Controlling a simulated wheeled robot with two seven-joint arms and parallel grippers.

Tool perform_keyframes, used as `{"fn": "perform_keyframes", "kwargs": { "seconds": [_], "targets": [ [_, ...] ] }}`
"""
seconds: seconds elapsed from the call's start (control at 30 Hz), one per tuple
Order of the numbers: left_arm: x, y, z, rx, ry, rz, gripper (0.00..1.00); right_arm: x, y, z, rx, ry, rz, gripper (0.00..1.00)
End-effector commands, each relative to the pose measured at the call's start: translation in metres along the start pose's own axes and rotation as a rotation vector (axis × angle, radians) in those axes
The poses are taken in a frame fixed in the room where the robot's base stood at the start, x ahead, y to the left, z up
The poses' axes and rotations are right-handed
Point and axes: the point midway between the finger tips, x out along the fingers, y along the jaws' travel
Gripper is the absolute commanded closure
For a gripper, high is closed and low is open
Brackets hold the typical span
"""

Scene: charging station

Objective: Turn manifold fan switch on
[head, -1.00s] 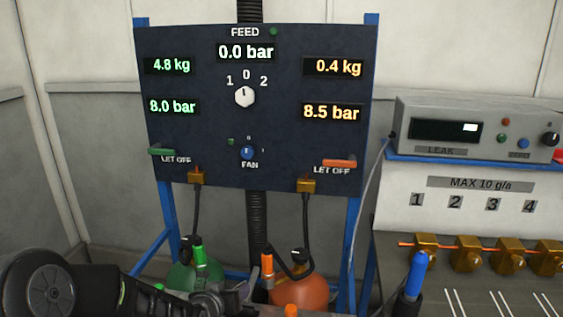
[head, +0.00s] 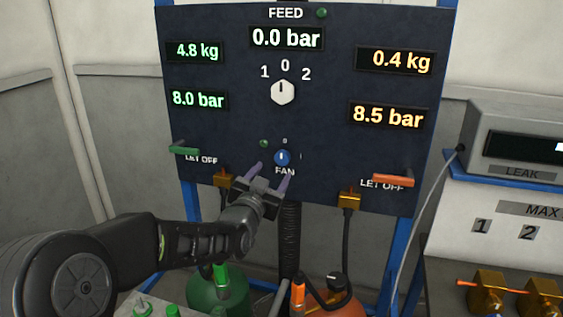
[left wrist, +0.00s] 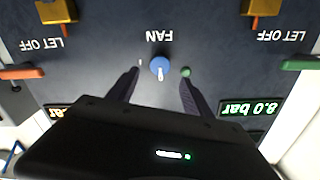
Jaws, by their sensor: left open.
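The blue fan switch (head: 282,157) sits low in the middle of the dark manifold panel (head: 230,130), above the FAN label. Its white pointer is upright, toward the 0 mark. A dark green lamp (head: 263,143) is at its upper left. My left gripper (head: 268,172) is open, its two fingers reaching up toward the panel just below the switch. In the left wrist view, upside down, the switch (left wrist: 160,68) lies between and slightly beyond the fingertips (left wrist: 158,76); I cannot tell whether they touch the panel. My right gripper is not in view.
A white feed knob (head: 283,92) is above the switch. Green (head: 185,151) and orange (head: 393,180) let-off levers flank it, with brass fittings (head: 349,200) below. Green (head: 215,292) and orange (head: 345,306) cylinders stand underneath. A leak meter (head: 510,150) is at right.

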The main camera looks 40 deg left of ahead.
Motion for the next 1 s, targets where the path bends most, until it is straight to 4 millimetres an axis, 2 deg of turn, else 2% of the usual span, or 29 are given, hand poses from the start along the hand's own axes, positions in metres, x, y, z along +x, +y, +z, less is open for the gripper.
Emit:
{"fn": "perform_keyframes", "kwargs": {
  "seconds": [0.17,0.6,0.73,0.97,1.0],
  "targets": [
    [0.01,0.0,-0.001,0.0,-0.001,0.001,0.41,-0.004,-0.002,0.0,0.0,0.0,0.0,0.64],
    [0.071,0.0,-0.001,-0.002,-0.001,0.001,0.41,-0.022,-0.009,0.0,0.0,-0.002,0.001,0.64],
    [0.077,0.0,0.0,-0.002,-0.001,0.0,0.41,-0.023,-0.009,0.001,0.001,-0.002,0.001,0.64],
    [0.078,0.0,0.0,-0.001,0.0,0.0,0.41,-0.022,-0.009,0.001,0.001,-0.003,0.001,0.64],
    [0.078,0.0,0.0,-0.001,0.0,0.0,0.44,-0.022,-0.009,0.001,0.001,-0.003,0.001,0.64]
  ]
}}
